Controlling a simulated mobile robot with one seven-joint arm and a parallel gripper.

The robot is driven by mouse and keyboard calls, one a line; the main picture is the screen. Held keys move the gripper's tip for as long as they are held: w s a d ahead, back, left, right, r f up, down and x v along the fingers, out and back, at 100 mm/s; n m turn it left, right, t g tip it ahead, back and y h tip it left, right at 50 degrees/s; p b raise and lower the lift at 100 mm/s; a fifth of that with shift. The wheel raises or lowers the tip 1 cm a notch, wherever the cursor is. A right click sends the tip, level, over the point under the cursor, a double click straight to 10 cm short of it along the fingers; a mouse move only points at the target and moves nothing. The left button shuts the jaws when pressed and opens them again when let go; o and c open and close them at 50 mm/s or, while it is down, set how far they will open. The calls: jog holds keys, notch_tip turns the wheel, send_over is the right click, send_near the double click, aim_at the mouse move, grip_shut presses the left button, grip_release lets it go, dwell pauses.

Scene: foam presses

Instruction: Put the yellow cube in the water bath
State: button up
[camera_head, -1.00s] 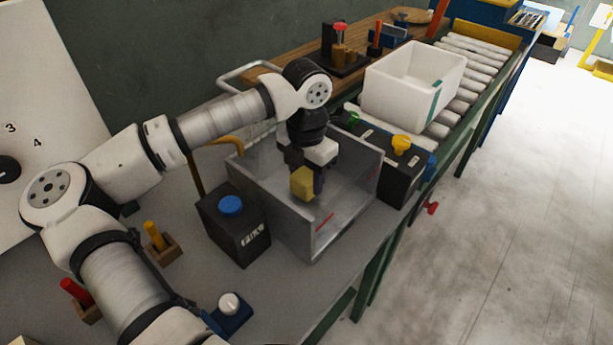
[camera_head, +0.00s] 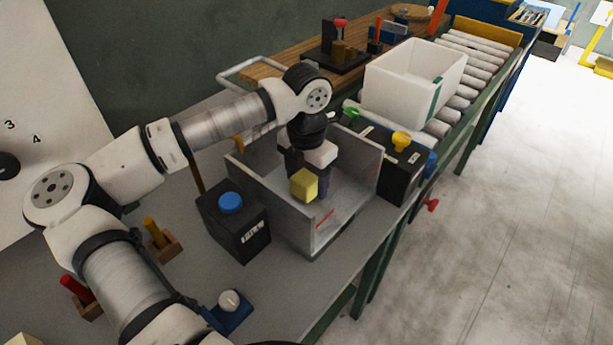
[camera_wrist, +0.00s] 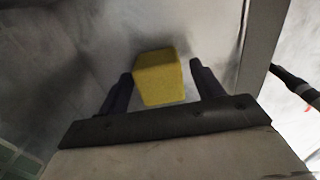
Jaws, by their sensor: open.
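The yellow cube (camera_head: 304,184) shows inside the grey open-topped metal box with a red line on its wall, which looks like the water bath (camera_head: 345,205). In the wrist view the yellow cube (camera_wrist: 158,78) sits between my two dark fingers, with a gap on each side. My gripper (camera_wrist: 163,78) is open and points down into the bath; in the head view the cube partly hides its fingers (camera_head: 318,180). I cannot tell whether the cube touches the bath floor. No water surface is clearly visible.
A black box with a blue button (camera_head: 230,204) stands left of the bath. A black box with a yellow knob (camera_head: 401,142) stands to its right. A white bin (camera_head: 395,95) sits on the roller conveyor (camera_head: 468,75). The bath walls closely surround my gripper.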

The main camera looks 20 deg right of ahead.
aim_at(307, 176)
notch_tip(307, 176, up, 12)
jog(key=b, duration=0.1)
jog(key=shift+r+b, duration=0.15)
jog(key=shift+b, duration=0.2)
dwell(1.1)
